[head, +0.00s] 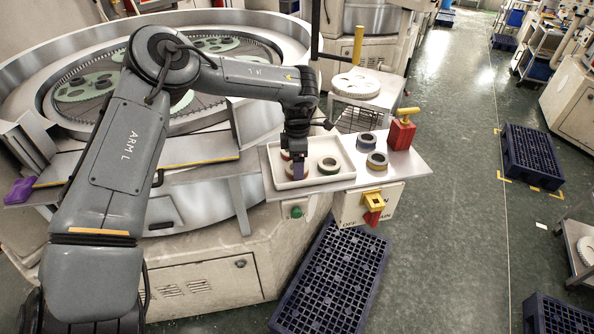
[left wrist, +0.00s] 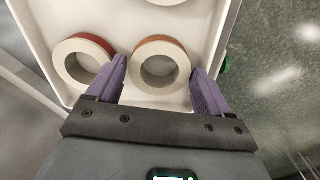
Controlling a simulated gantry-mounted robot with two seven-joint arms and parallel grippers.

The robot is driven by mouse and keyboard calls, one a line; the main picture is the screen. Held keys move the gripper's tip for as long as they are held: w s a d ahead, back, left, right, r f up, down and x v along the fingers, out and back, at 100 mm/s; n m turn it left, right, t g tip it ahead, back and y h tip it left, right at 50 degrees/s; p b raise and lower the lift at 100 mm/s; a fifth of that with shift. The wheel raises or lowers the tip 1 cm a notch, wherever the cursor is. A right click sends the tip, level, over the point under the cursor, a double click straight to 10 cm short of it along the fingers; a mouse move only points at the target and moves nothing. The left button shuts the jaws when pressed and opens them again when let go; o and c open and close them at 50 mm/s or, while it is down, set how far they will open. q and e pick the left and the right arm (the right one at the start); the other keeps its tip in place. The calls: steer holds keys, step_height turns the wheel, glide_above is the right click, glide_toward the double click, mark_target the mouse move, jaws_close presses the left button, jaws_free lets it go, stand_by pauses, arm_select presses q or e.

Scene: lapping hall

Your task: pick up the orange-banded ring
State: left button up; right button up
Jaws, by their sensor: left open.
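The orange-banded ring (left wrist: 161,65) lies flat in the white tray, pale with an orange-brown band. In the left wrist view my left gripper (left wrist: 161,76) is open, its purple fingers on either side of the ring's near half. I cannot tell whether they touch it. In the head view my left gripper (head: 298,171) points down into the tray (head: 318,183) and partly hides this ring. A red-banded ring (left wrist: 82,62) lies left of it in the wrist view. A green-banded ring (head: 328,165) lies to the right in the tray. My right gripper is not in view.
Two more rings, one upper (head: 366,141) and one lower (head: 377,161), stand on the table right of the tray. A red block with a yellow handle (head: 402,132) stands behind them. A lapping machine (head: 90,40) fills the left. Dark crates (head: 335,280) stand on the floor.

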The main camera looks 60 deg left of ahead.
arm_select(q)
steer(key=shift+f, duration=0.6)
steer(key=shift+c, duration=0.3)
steer(key=c, duration=0.8)
